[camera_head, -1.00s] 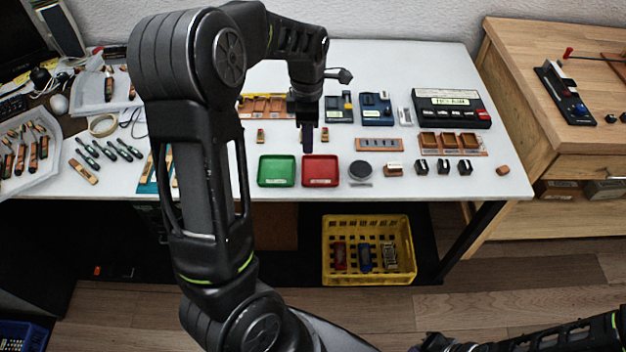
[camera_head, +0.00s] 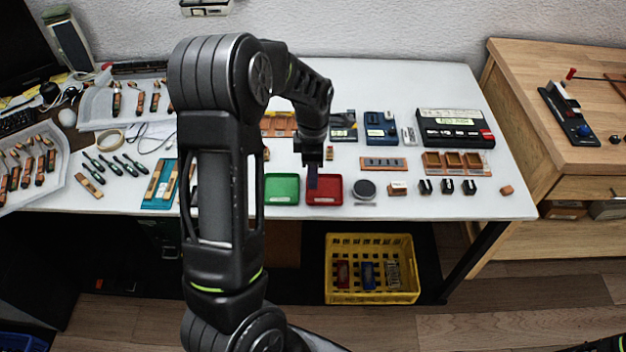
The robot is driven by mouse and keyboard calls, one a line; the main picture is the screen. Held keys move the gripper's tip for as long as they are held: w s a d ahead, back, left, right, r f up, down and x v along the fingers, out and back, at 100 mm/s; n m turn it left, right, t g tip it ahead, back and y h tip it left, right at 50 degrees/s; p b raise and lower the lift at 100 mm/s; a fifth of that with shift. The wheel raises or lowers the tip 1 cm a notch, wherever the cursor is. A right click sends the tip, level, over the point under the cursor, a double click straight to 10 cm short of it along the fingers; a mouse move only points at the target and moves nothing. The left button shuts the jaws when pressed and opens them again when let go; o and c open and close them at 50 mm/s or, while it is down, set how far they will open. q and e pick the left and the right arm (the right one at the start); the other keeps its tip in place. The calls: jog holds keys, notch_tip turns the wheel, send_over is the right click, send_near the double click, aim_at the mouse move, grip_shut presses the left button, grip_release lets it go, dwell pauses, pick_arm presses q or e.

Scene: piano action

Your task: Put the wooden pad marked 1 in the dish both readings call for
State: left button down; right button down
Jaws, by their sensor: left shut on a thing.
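My left gripper (camera_head: 312,182) reaches down from above, its dark fingertips over the left part of the red dish (camera_head: 334,199). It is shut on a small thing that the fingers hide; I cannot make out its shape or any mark. The green dish (camera_head: 282,190) stands just left of the red one. Both dishes look empty where they show. Two small wooden pads lie behind the dishes, one at the left (camera_head: 266,154) and one at the right (camera_head: 329,153). Their marks are too small to read. My right gripper is out of the picture.
A black device with a lit green display (camera_head: 455,121) and a blue instrument (camera_head: 380,128) stand behind. An orange tray (camera_head: 433,168) and a round dark-topped pot (camera_head: 365,188) are right of the dishes. A yellow crate (camera_head: 371,296) sits below the white table (camera_head: 430,208).

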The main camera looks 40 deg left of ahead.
pick_arm(q)
jog(key=shift+f, duration=1.8)
jog(key=shift+f, duration=0.2)
jog(key=c, duration=0.9)
grip_release()
jog(key=shift+r, duration=0.2)
notch_tip(320, 180, up, 12)
jog(key=shift+r, duration=0.1)
